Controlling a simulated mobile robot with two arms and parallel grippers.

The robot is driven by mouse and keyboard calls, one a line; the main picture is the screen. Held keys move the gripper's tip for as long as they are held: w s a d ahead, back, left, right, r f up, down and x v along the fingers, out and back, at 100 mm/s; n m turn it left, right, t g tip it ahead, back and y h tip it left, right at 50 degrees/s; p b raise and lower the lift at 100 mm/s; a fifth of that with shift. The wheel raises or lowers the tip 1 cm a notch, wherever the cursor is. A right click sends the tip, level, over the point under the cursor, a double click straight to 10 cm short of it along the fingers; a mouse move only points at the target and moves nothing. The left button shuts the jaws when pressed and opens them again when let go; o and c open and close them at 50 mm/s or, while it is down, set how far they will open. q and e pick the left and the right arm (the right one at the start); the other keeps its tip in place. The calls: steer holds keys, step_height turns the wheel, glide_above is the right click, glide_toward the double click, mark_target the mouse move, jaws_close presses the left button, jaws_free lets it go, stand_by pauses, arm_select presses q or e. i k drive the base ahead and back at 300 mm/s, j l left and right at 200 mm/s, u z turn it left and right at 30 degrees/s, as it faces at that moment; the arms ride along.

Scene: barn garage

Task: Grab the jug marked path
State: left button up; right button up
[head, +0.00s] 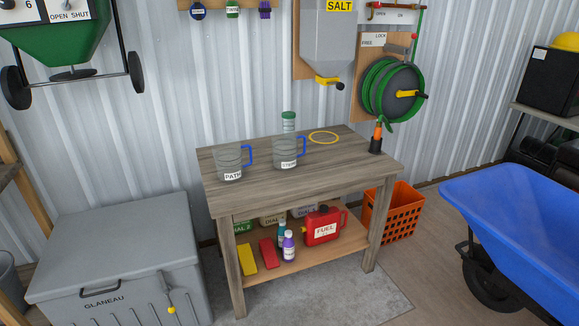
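The jug marked PATH (229,161) is a clear measuring jug with a blue handle on its right side. It stands upright on the left part of the wooden table (346,175). A second, similar clear jug (285,152) with a blue handle stands to its right; its label is too small to read surely. Neither of my grippers shows in the head view.
A green-capped bottle (289,122), a yellow ring (324,137) and an orange-and-black nozzle (377,138) are on the table. A grey chest (118,240) stands left, an orange basket (393,211) and blue wheelbarrow (520,215) right. A red fuel can (322,227) sits on the lower shelf.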

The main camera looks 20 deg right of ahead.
mark_target(227, 154)
steer(key=i+j+z, duration=0.15)
steer(key=i, duration=0.25)
steer(key=i+j+z, duration=0.15)
steer(key=i+j, duration=0.25)
